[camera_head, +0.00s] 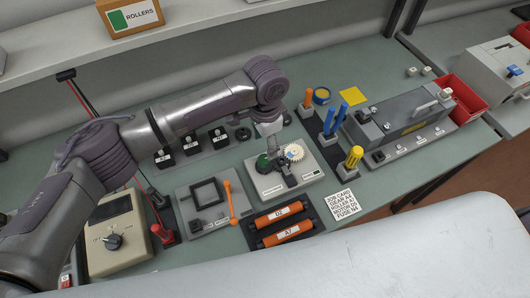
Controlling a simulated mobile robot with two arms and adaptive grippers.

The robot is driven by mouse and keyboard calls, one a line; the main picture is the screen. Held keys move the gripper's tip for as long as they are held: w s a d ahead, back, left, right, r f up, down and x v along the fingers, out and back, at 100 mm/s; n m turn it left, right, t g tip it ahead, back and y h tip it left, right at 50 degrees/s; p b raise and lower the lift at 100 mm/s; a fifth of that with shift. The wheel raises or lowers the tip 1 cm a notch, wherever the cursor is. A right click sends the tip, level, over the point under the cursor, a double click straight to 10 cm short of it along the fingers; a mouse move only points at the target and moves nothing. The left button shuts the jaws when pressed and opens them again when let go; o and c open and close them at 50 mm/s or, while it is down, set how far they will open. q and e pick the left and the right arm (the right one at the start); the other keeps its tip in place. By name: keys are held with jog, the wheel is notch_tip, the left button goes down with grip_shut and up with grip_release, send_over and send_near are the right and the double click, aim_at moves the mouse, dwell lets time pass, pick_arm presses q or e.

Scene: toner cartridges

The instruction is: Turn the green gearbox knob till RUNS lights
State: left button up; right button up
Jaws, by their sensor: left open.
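The gearbox (268,186) is a light grey flat box near the middle of the bench. Its green knob (262,163) is on the left of its top, partly hidden by my gripper. A white toothed gear (294,152) sits on the right of its top. My left gripper (275,153) points down over the gearbox, close beside the green knob. It is open; whether a finger touches the knob I cannot tell. The small labels on the gearbox are too small to read, and no lit lamp can be made out. My right gripper is not in view.
An orange-handled fixture (231,202) and two orange rollers (284,233) lie in front. A job card (341,204), screwdrivers and a long grey machine (400,118) stand to the right. A beige dial box (116,238) is at left. A shelf edge runs above.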

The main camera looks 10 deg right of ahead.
aim_at(265, 158)
pick_arm(q)
jog(key=f+p, duration=0.1)
jog(key=f, duration=0.5)
jog(key=shift+w+f, duration=0.2)
jog(key=shift+f, duration=0.8)
jog(key=shift+c, duration=0.3)
jog(key=c, duration=1.1)
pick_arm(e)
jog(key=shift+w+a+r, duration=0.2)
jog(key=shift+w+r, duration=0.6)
